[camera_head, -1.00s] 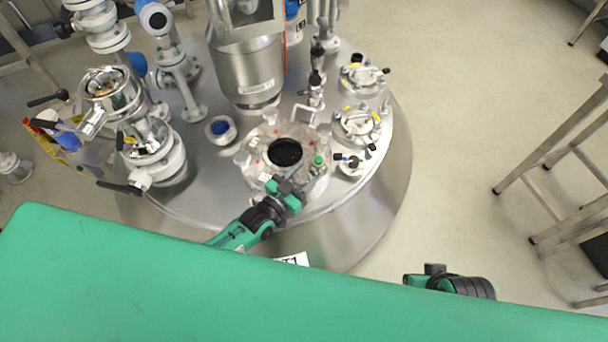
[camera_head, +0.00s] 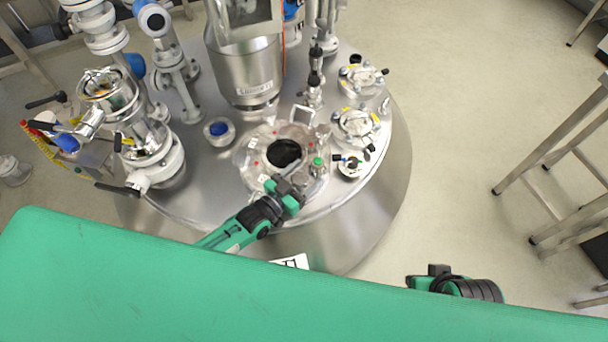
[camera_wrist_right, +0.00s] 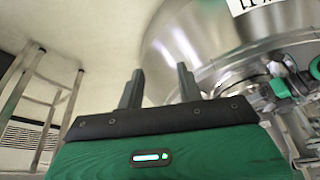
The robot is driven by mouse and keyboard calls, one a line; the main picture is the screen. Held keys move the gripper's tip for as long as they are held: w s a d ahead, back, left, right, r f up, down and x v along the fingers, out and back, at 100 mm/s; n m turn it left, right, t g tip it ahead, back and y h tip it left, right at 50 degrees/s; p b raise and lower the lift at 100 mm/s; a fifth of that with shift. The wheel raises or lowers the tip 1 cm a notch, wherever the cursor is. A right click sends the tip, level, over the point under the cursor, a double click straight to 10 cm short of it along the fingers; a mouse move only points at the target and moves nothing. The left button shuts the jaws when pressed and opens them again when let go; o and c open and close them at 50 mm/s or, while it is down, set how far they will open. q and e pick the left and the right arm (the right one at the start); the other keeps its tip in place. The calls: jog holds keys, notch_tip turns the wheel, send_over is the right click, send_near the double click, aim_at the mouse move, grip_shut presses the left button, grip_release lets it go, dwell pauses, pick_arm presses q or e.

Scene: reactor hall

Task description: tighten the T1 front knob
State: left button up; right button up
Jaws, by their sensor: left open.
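The T1 vessel (camera_head: 345,235) has a round steel top with a clamped port ring (camera_head: 256,178) around a dark opening (camera_head: 285,152). My left gripper (camera_head: 292,182) is over the front edge of this ring, close to the opening. Its jaws are open, and its fingers are small and hard to make out. The front knob cannot be made out here; the gripper seems to cover that spot. My right gripper (camera_wrist_right: 160,88) is open and empty in the right wrist view, its fingers apart beside the vessel's side wall. In the head view only part of my right arm shows.
A green-topped valve (camera_head: 318,163) stands just right of my left gripper. Pipes and valves (camera_head: 150,140) crowd the left of the vessel top, and a steel cylinder (camera_head: 247,75) rises behind the opening. A metal stand (camera_head: 560,150) is at the right, with clear floor between.

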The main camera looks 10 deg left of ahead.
jog(key=shift+w, duration=0.1)
pick_arm(q)
jog(key=shift+s+a, duration=0.15)
jog(key=shift+s, duration=0.1)
jog(key=p+v, duration=0.1)
jog(key=v, duration=1.2)
pick_arm(e)
notch_tip(320, 180, down, 2)
jog(key=shift+w+f, duration=0.1)
jog(key=shift+f, duration=0.15)
pick_arm(q)
jog(key=shift+s, duration=0.1)
pick_arm(e)
jog(key=shift+a+r, duration=0.1)
